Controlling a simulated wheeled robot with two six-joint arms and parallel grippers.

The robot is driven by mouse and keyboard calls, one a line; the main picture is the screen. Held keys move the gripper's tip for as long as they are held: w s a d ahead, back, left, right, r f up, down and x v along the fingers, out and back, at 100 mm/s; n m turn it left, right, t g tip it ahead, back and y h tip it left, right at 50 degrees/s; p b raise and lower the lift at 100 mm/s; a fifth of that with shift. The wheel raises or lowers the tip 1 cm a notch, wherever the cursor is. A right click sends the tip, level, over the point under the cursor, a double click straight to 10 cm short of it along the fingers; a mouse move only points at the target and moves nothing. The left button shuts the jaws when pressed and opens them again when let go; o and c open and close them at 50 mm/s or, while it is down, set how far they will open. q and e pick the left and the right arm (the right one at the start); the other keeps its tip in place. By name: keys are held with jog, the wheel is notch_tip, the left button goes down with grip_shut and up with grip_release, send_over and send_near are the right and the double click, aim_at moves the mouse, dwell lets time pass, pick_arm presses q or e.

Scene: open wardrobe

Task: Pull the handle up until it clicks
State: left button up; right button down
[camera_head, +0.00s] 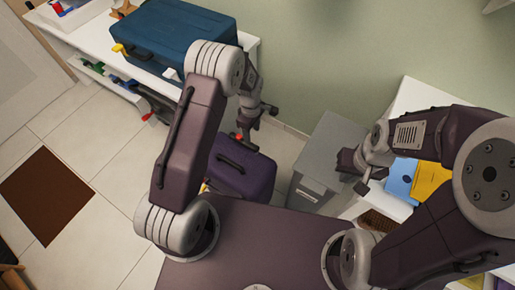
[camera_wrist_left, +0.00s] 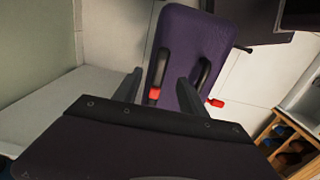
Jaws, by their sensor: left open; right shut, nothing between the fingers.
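My left gripper (camera_head: 254,124) is open above the suitcase's far end. In the wrist view its fingers (camera_wrist_left: 158,82) stand on either side of the left bar; contact cannot be told. My right gripper (camera_head: 358,178) is shut and empty, over the grey box.
A grey box (camera_head: 323,148) stands right of the suitcase. A blue suitcase (camera_head: 165,32) lies on the white bench (camera_head: 247,43) at the back. Shelves with blue and yellow folders (camera_head: 428,181) are at right. A brown mat (camera_head: 47,195) lies on open floor at left.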

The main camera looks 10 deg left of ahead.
aim_at(252, 145)
pick_arm(q)
jog(key=shift+s+a+f, duration=0.1)
jog(key=shift+f, duration=0.15)
notch_tip(252, 145, down, 9)
jog(key=shift+r+b, duration=0.1)
jog(key=shift+b, duration=0.45)
grip_shut()
dwell(1.0)
